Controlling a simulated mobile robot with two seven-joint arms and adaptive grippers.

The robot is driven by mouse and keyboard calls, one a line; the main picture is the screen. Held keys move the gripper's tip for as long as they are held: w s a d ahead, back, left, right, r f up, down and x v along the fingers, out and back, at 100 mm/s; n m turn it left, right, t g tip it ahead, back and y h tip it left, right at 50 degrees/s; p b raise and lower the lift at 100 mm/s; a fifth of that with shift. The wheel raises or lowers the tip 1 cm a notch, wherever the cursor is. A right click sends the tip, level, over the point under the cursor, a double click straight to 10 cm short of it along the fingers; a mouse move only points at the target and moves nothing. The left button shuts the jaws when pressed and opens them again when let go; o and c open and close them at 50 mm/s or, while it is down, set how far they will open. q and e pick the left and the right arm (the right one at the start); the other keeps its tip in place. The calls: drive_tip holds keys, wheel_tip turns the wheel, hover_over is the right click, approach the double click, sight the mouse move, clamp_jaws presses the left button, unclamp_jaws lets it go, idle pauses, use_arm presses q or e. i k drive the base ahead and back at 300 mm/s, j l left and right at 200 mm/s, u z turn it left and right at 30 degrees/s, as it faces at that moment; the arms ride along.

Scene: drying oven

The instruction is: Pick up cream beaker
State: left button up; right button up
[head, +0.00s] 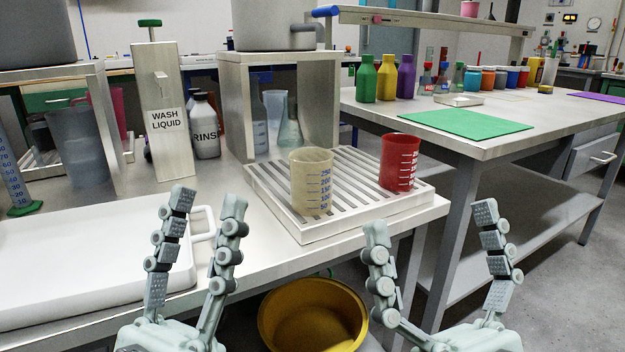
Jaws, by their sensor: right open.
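The cream beaker (311,183) stands upright on a white slatted drying rack (272,206) near the front edge of the metal bench. It is translucent, with dark graduation marks. A red beaker (400,163) with white marks stands upright to its right on the same rack, apart from it. My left gripper (208,194) is open and empty, in front of the bench and left of the cream beaker. My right gripper (430,217) is open and empty, in front of the rack and right of the cream beaker. Neither gripper touches a beaker.
A white tray (90,262) with a handle lies on the bench at left. A wash liquid dispenser (164,125) and a rinse bottle (205,130) stand behind. A metal stand (236,100) with glassware below is behind the rack. A yellow basin (312,310) sits below the bench.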

sight(311, 168)
drive_tip(key=i+l, duration=0.1)
drive_tip(key=l, duration=0.3)
drive_tip(key=i+l, duration=0.1)
drive_tip(key=l, duration=0.3)
drive_tip(key=i+l, duration=0.1)
drive_tip(key=l, duration=0.7)
drive_tip(key=i+l, duration=0.15)
drive_tip(key=l, duration=0.2)
drive_tip(key=j, duration=0.35)
drive_tip(key=i+j, duration=0.1)
drive_tip(key=j, duration=0.25)
drive_tip(key=i+z, duration=0.05)
